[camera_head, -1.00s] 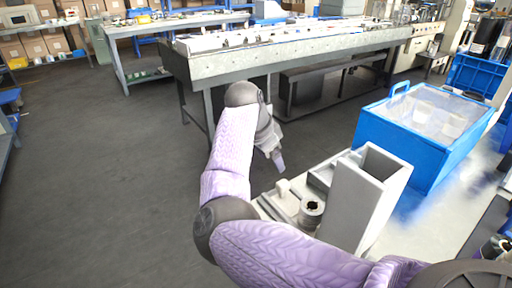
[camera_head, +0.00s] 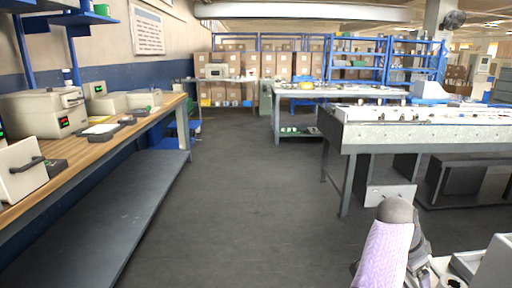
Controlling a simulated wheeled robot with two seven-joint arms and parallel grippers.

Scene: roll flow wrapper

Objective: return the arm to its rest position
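One of my arms shows at the bottom right, in a lilac knitted sleeve with a grey joint at the top. It comes in from the lower right side, so I take it as my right arm. Its gripper (camera_head: 424,274) hangs just right of the sleeve at the lower edge of the picture. The fingers are small and partly hidden, and I cannot tell whether they are open or shut. I see nothing held in it. My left gripper is out of view.
A grey machine part (camera_head: 494,264) stands close right of the gripper. A long white-topped bench (camera_head: 420,136) lies beyond the arm. A wooden workbench (camera_head: 70,165) with boxy devices runs along the left wall. The grey floor (camera_head: 235,210) between them is clear.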

